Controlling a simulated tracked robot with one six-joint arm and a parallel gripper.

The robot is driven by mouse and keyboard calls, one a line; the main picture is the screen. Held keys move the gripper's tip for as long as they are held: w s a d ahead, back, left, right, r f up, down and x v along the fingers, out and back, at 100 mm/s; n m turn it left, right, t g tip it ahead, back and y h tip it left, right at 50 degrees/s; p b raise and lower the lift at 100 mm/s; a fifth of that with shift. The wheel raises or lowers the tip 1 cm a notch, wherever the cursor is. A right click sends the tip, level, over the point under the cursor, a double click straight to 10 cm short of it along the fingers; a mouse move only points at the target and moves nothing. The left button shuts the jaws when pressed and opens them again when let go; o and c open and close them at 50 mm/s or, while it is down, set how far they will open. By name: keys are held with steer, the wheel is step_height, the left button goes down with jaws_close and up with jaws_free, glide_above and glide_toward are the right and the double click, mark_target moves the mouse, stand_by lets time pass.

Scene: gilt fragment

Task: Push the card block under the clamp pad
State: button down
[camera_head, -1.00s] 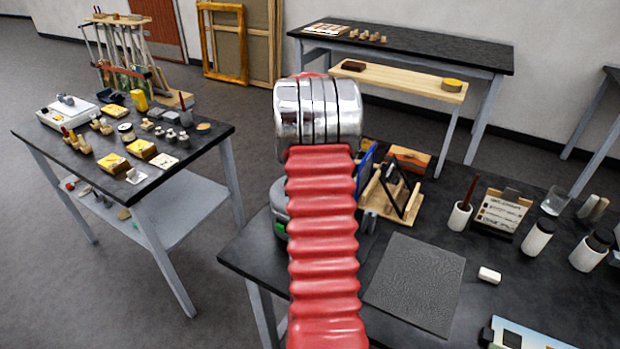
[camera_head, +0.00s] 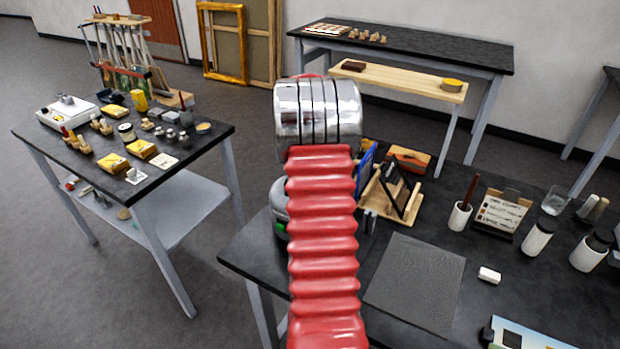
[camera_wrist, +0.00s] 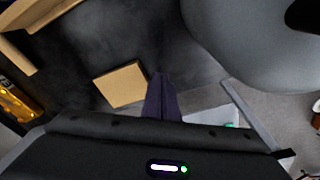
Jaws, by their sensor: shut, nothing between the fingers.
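A tan block (camera_wrist: 122,84), which looks like the card block, lies on the dark tabletop in the wrist view. My gripper (camera_wrist: 161,78) is shut and empty, its dark fingers just right of the block. The gap between fingertip and block is very small, and I cannot tell whether they touch. I cannot make out the clamp pad in either view. In the head view my red arm hides the block and the gripper.
A rounded grey body (camera_wrist: 265,40) is at the upper right of the wrist view. Wooden pieces (camera_wrist: 32,14) are at its upper left, an amber object (camera_wrist: 16,100) at left. In the head view a wooden stand (camera_head: 385,208), grey mat (camera_head: 415,285) and white eraser-like block (camera_head: 489,275) share the bench.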

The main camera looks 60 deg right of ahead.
steer(key=shift+f, duration=0.85)
stand_by(0.4)
steer(key=shift+d+r, duration=0.1)
steer(key=shift+d, duration=0.05)
stand_by(0.7)
steer(key=shift+w+d, duration=0.15)
steer(key=shift+d, duration=1.55)
steer(key=shift+w+d, duration=0.2)
steer(key=shift+d, duration=1.55)
steer(key=shift+w+d, duration=0.15)
steer(key=shift+d, duration=1.55)
stand_by(0.8)
